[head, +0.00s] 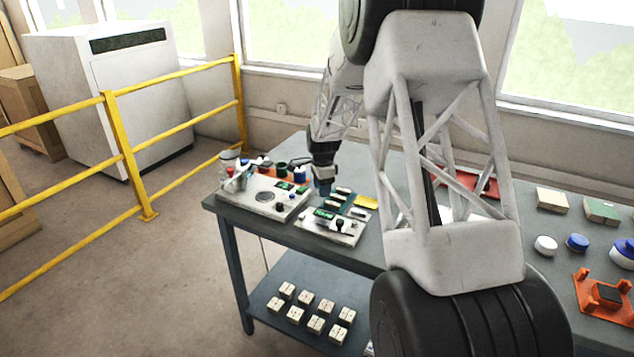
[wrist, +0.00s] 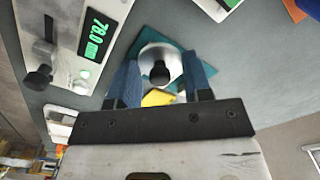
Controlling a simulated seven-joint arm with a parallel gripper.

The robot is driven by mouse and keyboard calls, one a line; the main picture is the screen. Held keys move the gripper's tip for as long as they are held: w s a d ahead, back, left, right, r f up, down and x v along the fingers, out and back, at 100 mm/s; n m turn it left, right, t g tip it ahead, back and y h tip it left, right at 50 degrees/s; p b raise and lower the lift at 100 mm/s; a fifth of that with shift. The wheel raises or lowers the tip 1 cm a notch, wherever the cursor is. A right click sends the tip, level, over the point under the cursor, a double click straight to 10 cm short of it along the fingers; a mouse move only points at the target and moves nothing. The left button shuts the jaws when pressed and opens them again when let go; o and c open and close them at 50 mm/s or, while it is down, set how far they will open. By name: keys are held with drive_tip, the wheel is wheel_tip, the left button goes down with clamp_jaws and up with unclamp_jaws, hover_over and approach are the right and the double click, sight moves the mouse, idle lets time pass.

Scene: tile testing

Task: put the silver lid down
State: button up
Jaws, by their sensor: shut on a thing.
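The silver lid (wrist: 153,52) with its black knob (wrist: 160,73) is between the two blue fingers of my gripper (wrist: 160,62) in the wrist view. My gripper is shut on it. A teal square (wrist: 189,92) lies behind the lid; I cannot tell whether the lid touches it. In the head view my gripper (head: 324,188) points down over the table, beside the instruments at its left end. The lid cannot be made out there.
An instrument with a green "78.0" display (wrist: 95,47) stands close on the left in the wrist view. A yellow piece (wrist: 158,98) shows below the lid. A yellow railing (head: 122,145) stands left.

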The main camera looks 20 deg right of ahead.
drive_tip(key=shift+w+d+f, duration=0.15)
drive_tip(key=shift+w+d, duration=0.1)
drive_tip(key=shift+w, duration=1.55)
drive_tip(key=shift+w+d+f, duration=0.2)
drive_tip(key=shift+w+d, duration=0.1)
drive_tip(key=shift+w, duration=1.55)
drive_tip(key=shift+w+d+f, duration=0.15)
drive_tip(key=shift+w+d, duration=0.1)
drive_tip(key=shift+w, duration=1.55)
drive_tip(key=shift+f, duration=1.75)
drive_tip(key=shift+f, duration=0.15)
drive_tip(key=o, duration=0.9)
wheel_tip(320, 180, up, 12)
